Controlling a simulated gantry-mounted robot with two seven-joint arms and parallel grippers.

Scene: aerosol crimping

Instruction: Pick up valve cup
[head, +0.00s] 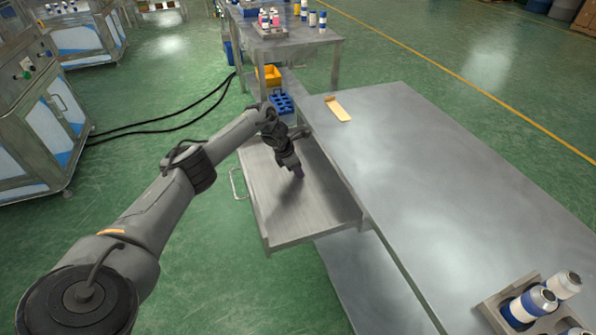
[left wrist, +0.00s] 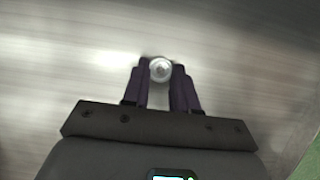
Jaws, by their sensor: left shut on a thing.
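My left gripper (head: 298,174) is low over the open metal drawer (head: 318,224), pointing down. In the left wrist view its purple fingers (left wrist: 161,72) are shut on a small round silvery valve cup (left wrist: 161,68), which sits between the fingertips. In the head view the cup is too small or hidden to make out. I cannot tell whether the cup touches the drawer floor. My right gripper is not in view.
The long metal table (head: 440,190) stands right of the drawer, with a wooden piece (head: 337,108) on it. A holder with cans (head: 534,303) is at its near right corner. A blue rack (head: 281,104) and a yellow bin (head: 269,76) are behind the drawer.

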